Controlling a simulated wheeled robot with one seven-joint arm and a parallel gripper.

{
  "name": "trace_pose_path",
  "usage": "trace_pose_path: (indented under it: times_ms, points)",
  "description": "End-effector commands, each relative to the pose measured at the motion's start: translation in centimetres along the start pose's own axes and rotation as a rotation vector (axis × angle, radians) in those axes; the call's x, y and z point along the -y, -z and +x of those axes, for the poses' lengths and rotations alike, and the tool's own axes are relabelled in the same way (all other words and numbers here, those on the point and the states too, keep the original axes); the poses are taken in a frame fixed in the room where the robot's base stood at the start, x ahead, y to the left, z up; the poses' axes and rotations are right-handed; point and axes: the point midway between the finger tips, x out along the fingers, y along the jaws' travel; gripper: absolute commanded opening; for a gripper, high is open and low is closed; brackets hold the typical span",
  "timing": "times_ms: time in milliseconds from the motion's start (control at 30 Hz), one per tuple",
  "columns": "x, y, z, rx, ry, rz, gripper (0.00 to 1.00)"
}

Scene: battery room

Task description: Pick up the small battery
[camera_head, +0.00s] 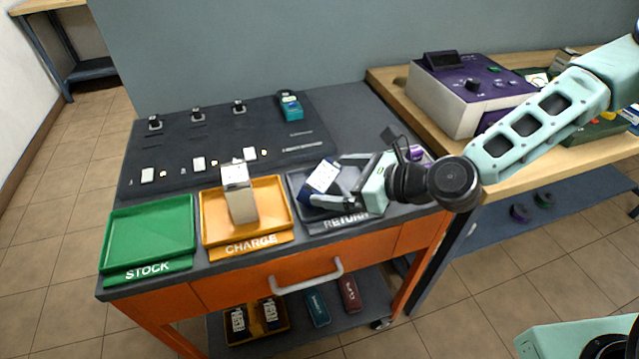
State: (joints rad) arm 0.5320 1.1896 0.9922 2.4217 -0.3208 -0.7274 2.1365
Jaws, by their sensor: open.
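A dark blue battery (322,177) with a white label stands tilted in the dark RETURN tray (318,228). My gripper (335,182) is open over this tray, coming from the right, with its fingertips at the blue battery's right side. I cannot tell whether the fingers touch it or straddle it. A taller beige and silver block (240,198), possibly another battery, stands upright in the yellow CHARGE tray (217,243). The picture does not make clear which one is the small battery. My gripper hides part of the RETURN tray.
The green STOCK tray (150,232) is empty. A dark mat (225,140) behind the trays holds several small parts and a teal device (290,105). A purple and white machine (465,92) stands on the wooden bench at right. Batteries lie on the lower shelf (285,335).

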Motion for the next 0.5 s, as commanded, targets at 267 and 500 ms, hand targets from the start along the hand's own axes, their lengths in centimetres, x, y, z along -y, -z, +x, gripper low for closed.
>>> trace_pose_path:
  times_ms: [267,500]
  points:
    - [0.0,-0.1,2.0,-0.001,-0.001,-0.001,1.00]
    - [0.1,-0.2,5.4,-0.001,-0.002,-0.002,1.00]
